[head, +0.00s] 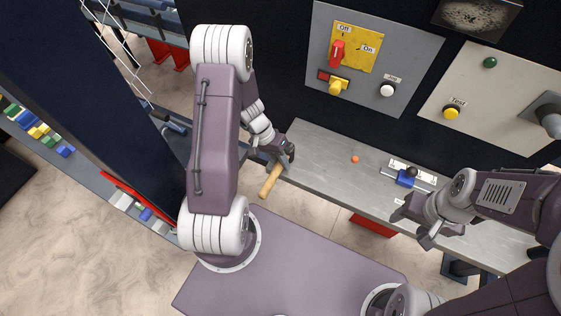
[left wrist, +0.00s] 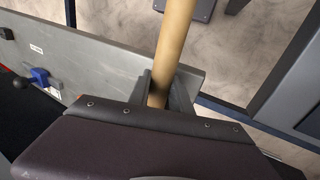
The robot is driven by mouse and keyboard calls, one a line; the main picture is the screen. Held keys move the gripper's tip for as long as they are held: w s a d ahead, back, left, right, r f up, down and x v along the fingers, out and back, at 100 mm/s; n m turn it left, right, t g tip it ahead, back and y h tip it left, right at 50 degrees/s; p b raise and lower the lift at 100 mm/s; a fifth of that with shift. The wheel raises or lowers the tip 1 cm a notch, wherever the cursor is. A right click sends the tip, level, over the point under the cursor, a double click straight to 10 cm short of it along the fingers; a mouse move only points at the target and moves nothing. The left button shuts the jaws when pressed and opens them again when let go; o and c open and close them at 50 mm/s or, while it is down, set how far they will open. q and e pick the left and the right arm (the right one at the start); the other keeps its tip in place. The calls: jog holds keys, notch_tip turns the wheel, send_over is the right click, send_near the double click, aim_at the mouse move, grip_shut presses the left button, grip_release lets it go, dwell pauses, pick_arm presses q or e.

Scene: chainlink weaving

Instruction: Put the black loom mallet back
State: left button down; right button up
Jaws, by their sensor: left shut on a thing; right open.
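The black loom mallet has a pale wooden handle (head: 270,182) and a dark head (head: 290,152). My left gripper (head: 274,160) is shut on the mallet near the left end of the grey metal ledge, with the handle sticking out downward in the head view. In the left wrist view, the handle (left wrist: 173,45) rises from between the fingers (left wrist: 160,90); the mallet's head is hidden there. I cannot tell whether the mallet touches the ledge. My right gripper (head: 411,228) is open and empty, near the ledge's front edge at the right.
The grey ledge (head: 325,165) runs below the dark panel. A small orange knob (head: 355,159) and a blue slider with a black ball (head: 406,180) are on it. Control boxes with a red switch (head: 337,53) and yellow button (head: 451,112) hang above. A dark post stands at left.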

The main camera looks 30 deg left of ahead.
pick_arm(q)
jog(key=c, duration=1.2)
grip_release()
jog(key=shift+f, duration=0.1)
jog(key=shift+o, duration=0.2)
